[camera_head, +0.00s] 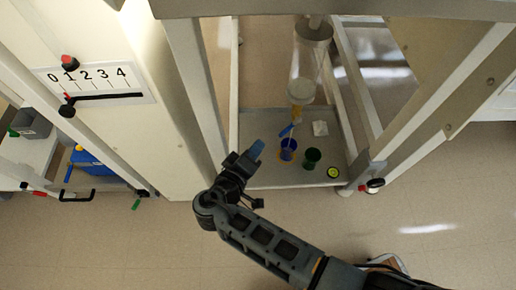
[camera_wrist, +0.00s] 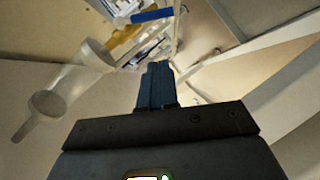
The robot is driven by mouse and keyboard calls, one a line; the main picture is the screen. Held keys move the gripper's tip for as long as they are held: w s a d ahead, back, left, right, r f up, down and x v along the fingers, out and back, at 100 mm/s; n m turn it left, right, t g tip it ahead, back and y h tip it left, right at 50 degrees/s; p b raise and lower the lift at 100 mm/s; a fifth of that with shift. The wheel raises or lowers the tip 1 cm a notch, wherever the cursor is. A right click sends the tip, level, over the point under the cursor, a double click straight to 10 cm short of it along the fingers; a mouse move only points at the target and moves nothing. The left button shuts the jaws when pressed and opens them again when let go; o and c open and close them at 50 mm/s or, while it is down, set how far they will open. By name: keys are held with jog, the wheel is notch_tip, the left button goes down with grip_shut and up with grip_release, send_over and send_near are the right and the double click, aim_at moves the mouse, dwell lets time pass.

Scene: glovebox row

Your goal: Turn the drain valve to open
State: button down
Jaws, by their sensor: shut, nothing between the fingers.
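A clear upright vessel (camera_head: 303,70) hangs in the frame on the right side of the head view. A small blue lever (camera_head: 286,131) shows below its narrow lower end; it looks like the drain valve's handle. My gripper (camera_head: 257,149) is to the left of the lever, with a visible gap in the picture. Its blue fingers (camera_wrist: 156,85) are shut together and empty. The wrist view also shows a clear vessel (camera_wrist: 60,85) on the left and a blue bar (camera_wrist: 151,15) at the top; I cannot tell whether the bar is the valve lever.
A blue cup (camera_head: 288,149) and a green cup (camera_head: 312,158) stand on the grey shelf (camera_head: 270,177) below the vessel. A yellow-green round item (camera_head: 334,172) lies at its front edge. Pale posts frame the shelf. A 0–4 scale panel (camera_head: 95,84) is at left. Floor in front is mostly clear.

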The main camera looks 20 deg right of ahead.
aim_at(290, 128)
jog(key=w+d+f+b, duration=0.1)
jog(key=w+d+f, duration=0.2)
jog(key=d, duration=0.5)
jog(key=shift+w+f+b, duration=0.35)
jog(key=shift+w, duration=0.15)
jog(key=shift+d+f, duration=0.1)
jog(key=shift+f+b, duration=0.15)
jog(key=shift+b, duration=0.3)
